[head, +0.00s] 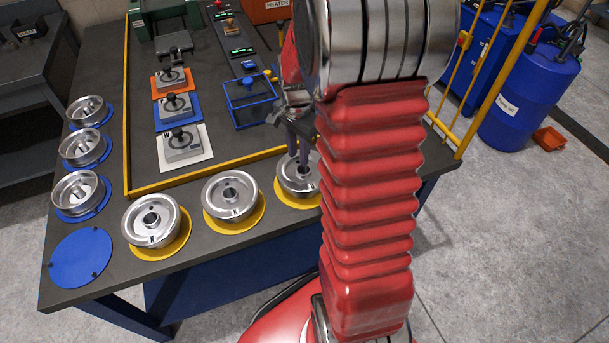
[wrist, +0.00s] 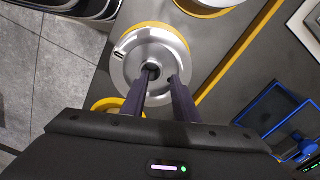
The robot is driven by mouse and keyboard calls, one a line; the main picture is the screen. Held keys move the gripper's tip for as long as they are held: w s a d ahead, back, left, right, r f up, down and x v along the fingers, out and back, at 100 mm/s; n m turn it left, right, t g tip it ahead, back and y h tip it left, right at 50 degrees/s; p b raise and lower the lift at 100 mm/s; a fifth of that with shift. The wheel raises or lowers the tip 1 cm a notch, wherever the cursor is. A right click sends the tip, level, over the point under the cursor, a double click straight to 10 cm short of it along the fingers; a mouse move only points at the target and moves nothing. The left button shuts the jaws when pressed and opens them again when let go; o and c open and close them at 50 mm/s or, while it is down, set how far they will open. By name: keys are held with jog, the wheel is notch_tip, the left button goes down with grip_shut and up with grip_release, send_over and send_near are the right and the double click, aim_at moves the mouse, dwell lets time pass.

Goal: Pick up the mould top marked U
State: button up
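Round silver moulds stand on yellow discs along the table's front: one at the left (head: 150,219), one in the middle (head: 230,193) and one at the right (head: 292,177), partly hidden by my arm. My gripper (head: 300,160) points down over the right one. In the wrist view, my gripper (wrist: 161,77) has its two dark fingers apart, with the tips over the mould (wrist: 150,47) near its centre hole. Nothing shows clamped between them. I cannot tell whether the tips touch it. The mould has a small slot near its rim; no letter U is readable.
More silver moulds (head: 81,192) sit on blue discs along the left edge, with a bare blue disc (head: 80,258) at the corner. A yellow rail (head: 215,168) borders the inner table. A blue frame (head: 250,102) stands behind my gripper. Blue drums (head: 530,92) stand right.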

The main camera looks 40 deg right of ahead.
aim_at(304, 176)
jog(key=shift+d+f, duration=0.1)
jog(key=shift+f, duration=2.15)
jog(key=shift+c, duration=0.7)
grip_shut()
